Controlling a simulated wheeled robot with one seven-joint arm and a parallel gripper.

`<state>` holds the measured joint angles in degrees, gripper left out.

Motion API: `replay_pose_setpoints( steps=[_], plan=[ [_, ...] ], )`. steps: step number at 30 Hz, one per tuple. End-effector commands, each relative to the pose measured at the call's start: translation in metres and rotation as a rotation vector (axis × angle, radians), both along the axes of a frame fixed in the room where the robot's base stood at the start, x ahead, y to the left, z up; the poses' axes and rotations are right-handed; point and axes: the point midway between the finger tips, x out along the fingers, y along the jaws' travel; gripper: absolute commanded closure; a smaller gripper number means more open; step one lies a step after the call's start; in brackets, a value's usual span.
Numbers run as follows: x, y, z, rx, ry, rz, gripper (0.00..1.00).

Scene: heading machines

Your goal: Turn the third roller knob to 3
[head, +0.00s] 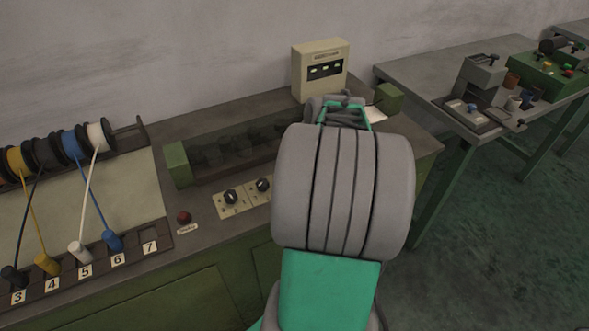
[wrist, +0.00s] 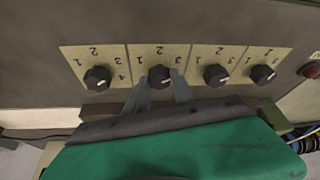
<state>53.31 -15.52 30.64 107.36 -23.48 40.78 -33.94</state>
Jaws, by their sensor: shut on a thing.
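The third roller knob (wrist: 160,77) is a black knob on a cream numbered plate. In the wrist view, which shows the panel upside down, it is third from the red button's side. My gripper (wrist: 164,84) is shut on this knob, with one grey finger on each side. The pointer setting is too small to read for certain. In the head view my arm hides this knob and the gripper's fingertips. The first knob (head: 231,197) and second knob (head: 263,185) show left of my arm there.
The fourth knob (wrist: 98,77) sits close beside the held one. A red button (head: 184,217) is left of the knobs. Behind them is a dark roller cover (head: 230,150), with a cream meter box (head: 320,70) further back. Cabled spools (head: 70,145) stand left.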

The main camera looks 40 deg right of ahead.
Motion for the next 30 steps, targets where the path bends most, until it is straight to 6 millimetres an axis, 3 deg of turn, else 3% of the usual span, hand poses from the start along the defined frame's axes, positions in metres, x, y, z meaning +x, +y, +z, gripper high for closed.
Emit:
replay_pose_setpoints(
  steps=[10, 11, 18, 26, 30],
  plan=[
    [0.001, -0.001, 0.002, -0.004, -0.004, -0.002, 1.0],
    [0.001, -0.001, 0.002, -0.004, -0.003, -0.002, 0.69],
    [0.001, 0.0, 0.001, -0.002, -0.002, -0.002, 0.5],
    [0.0, 0.0, 0.001, -0.001, -0.001, -0.002, 0.48],
    [-0.006, -0.002, 0.017, -0.004, -0.003, -0.004, 0.48]
  ],
)
